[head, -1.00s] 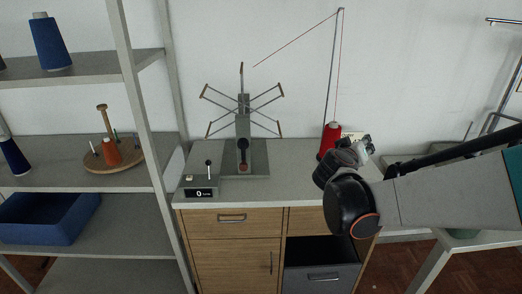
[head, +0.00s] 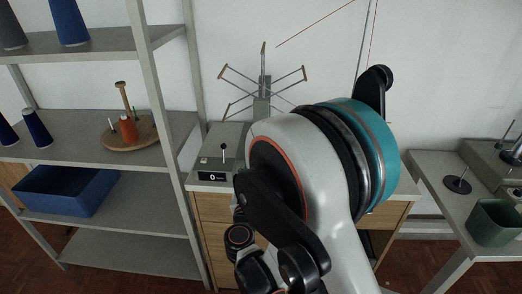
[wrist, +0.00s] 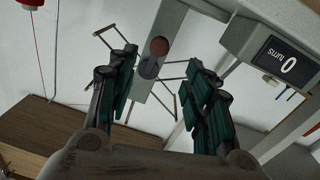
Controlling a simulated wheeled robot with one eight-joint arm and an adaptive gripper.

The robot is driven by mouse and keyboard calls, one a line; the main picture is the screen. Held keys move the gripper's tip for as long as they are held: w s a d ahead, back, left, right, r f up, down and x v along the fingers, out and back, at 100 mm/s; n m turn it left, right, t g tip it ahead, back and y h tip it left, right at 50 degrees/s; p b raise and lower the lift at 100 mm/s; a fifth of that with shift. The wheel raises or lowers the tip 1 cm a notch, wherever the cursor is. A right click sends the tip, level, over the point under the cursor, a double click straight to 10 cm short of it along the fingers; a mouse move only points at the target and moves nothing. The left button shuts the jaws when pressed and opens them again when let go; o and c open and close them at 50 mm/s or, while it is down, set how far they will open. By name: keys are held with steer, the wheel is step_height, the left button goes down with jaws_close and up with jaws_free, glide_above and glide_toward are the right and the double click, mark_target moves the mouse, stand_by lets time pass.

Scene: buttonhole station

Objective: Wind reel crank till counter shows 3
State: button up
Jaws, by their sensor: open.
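The reel (head: 262,88) with its spread wooden-tipped arms stands on the cabinet top in the head view. In the wrist view the crank (wrist: 151,67) has a reddish-brown round knob (wrist: 159,46). My gripper (wrist: 163,72) is open, with the crank showing between its dark green fingers. Nothing is held; I cannot tell how far the crank is beyond the fingertips.
A shelf rack (head: 150,150) with a blue bin (head: 68,190) and thread cones stands left. A side table (head: 440,200) with a green bin (head: 494,222) is right. A red thread (head: 315,24) runs up from the reel. A red cone (wrist: 32,3) shows in the wrist view.

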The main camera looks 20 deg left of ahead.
steer(key=w, duration=0.3)
steer(key=w+a+b, duration=0.1)
steer(key=w, duration=0.3)
steer(key=w+a+b, duration=0.1)
steer(key=w, duration=0.2)
steer(key=shift+w+f, duration=0.1)
steer(key=shift+w, duration=0.7)
jaws_close()
